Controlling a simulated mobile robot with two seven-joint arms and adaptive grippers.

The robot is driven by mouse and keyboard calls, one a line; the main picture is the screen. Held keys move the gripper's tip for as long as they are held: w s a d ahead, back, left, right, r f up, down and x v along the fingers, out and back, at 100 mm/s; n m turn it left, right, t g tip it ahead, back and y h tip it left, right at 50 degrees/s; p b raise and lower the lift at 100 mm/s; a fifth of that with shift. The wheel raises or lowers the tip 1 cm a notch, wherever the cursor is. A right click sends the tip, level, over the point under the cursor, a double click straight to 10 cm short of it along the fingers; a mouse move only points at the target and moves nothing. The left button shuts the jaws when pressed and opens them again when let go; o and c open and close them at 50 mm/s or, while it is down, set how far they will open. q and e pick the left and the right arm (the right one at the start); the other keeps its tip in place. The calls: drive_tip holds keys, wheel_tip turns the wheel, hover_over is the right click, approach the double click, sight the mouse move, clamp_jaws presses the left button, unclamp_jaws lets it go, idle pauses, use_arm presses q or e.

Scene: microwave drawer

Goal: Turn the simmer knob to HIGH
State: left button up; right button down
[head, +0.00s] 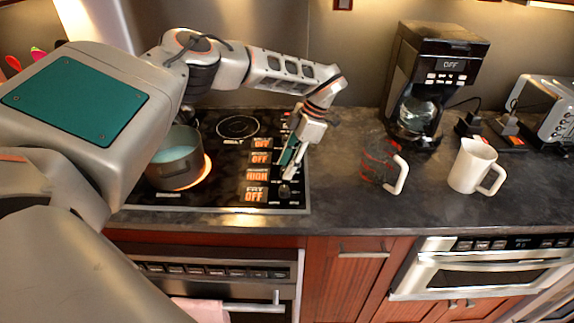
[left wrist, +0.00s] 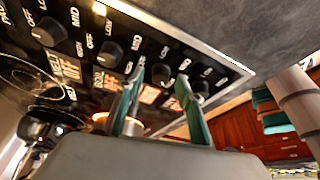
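The black cooktop (head: 225,192) has a column of knobs and lit orange labels near its right edge. The other lit labels read OFF.
A dark pot (head: 176,165) with pale blue contents stands on a glowing orange burner at the left. The counter near the cooktop's right edge is clear.

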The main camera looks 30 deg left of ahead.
use_arm(q)
drive_tip(key=v, duration=1.1)
drive_tip(key=shift+r, duration=0.25)
